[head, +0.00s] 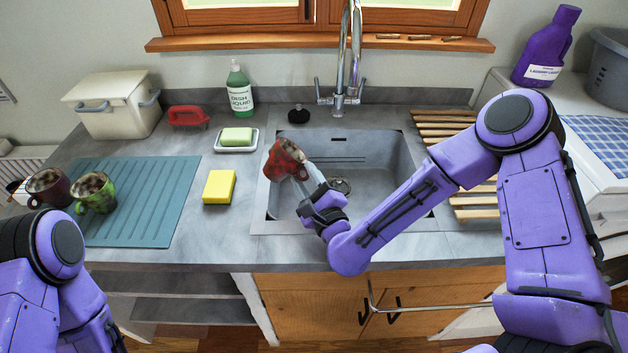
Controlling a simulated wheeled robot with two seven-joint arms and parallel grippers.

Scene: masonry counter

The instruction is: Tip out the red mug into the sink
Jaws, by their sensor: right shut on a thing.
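The red mug (284,158) is over the left part of the sink (262,206). It is tilted, and its mouth seems to face up and to the left. My right gripper (309,178) is shut on the mug at its right side. The fingertips are partly hidden by the gripper body. Whether anything is inside the mug or flowing out of it I cannot tell. My left arm shows at the lower left, but its gripper is not in view.
The faucet (341,90) rises behind the sink. A yellow sponge (219,187), green soap (237,137) and dish liquid (239,92) stand left of it. A wooden rack (470,212) lies right.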

